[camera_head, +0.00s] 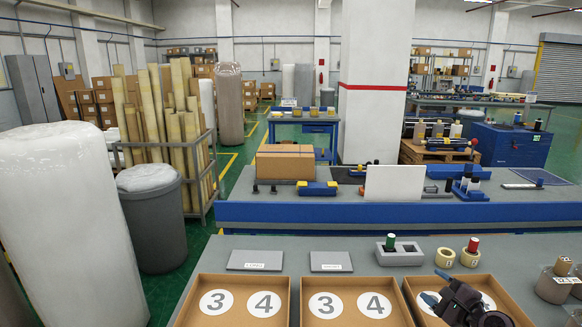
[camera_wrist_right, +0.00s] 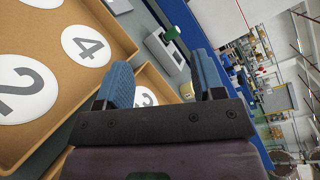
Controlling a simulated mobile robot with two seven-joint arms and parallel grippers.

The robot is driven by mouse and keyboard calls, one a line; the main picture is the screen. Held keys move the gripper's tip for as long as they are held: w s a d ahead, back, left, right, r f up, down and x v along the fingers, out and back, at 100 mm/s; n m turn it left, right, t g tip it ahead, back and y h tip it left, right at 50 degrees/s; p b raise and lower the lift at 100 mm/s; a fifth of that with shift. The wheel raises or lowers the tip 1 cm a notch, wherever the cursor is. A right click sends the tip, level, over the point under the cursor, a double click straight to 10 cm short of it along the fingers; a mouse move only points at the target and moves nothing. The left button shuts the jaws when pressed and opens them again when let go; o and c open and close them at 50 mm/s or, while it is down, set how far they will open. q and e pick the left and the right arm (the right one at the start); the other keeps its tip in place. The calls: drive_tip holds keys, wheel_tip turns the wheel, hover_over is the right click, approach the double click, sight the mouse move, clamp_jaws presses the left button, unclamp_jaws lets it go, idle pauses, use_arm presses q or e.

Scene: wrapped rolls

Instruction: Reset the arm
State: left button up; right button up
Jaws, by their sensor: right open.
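My right gripper (camera_head: 444,287) is open and empty in the head view, above the right-hand cardboard tray (camera_head: 513,303). Its two blue fingers stand apart in the right wrist view (camera_wrist_right: 160,88), with nothing between them gripped. My left gripper is not in either view.
Two more trays, left (camera_head: 282,312) and middle (camera_head: 406,312), show numbered circles.

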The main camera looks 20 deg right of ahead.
drive_tip(key=s+a+f+n+g+y, duration=0.2)
drive_tip(key=s+a+f+n+g, duration=0.2)
drive_tip(key=s+a+n, duration=0.4)
drive_tip(key=s+a+f+n+g+y, duration=0.1)
drive_tip(key=s+a+f+n+g, duration=0.25)
drive_tip(key=a+n, duration=0.55)
drive_tip(key=s+a+r+n+g+h, duration=0.1)
drive_tip(key=s+a+n+g+h, duration=0.2)
drive_tip(key=s, duration=0.5)
drive_tip(key=s+a+r+n+g+h, duration=0.1)
drive_tip(key=s+a+n+g+h, duration=0.2)
drive_tip(key=s, duration=0.5)
use_arm(q)
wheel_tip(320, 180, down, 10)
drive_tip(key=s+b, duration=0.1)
drive_tip(key=b, duration=0.8)
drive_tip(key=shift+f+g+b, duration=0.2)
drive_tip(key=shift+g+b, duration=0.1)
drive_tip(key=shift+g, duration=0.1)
use_arm(e)
drive_tip(key=w+f+n+t, duration=0.1)
drive_tip(key=w+f+t, duration=0.2)
drive_tip(key=f, duration=0.7)
drive_tip(key=w+f+t+y, duration=0.1)
drive_tip(key=w+f+t, duration=0.2)
drive_tip(key=f, duration=0.7)
drive_tip(key=shift+w+a+f+n+t+y, duration=0.3)
drive_tip(key=shift+a+n+t, duration=0.1)
drive_tip(key=shift+t, duration=0.45)
